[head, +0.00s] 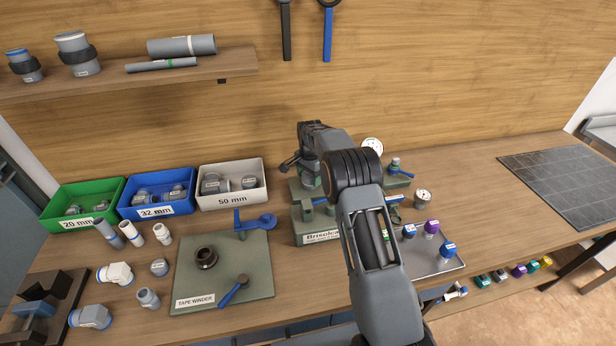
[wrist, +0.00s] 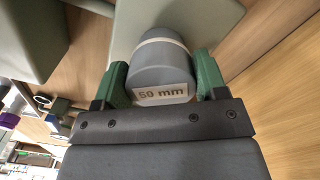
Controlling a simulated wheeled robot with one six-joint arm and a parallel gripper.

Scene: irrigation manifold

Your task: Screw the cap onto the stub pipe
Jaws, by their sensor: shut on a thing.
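My gripper (wrist: 165,82) has green fingers, which are shut on the sides of a grey round cap (wrist: 160,65) labelled "50 mm". A pale ring shows at the cap's far end in the wrist view. I cannot tell whether this ring belongs to the cap or to the stub pipe. A grey-green block or plate lies just beyond it. In the head view my gripper is at the end of the bent arm, near the back of the bench, and the arm partly covers it. The stub pipe itself cannot be made out clearly, and neither can any thread contact.
Green, blue and white bins (head: 232,198) of fittings stand at the back left. A tape winder board (head: 225,285) and loose fittings lie in front. A tray with coloured valves (head: 447,250) is at the right. A dark grid mat (head: 565,185) lies bare at far right.

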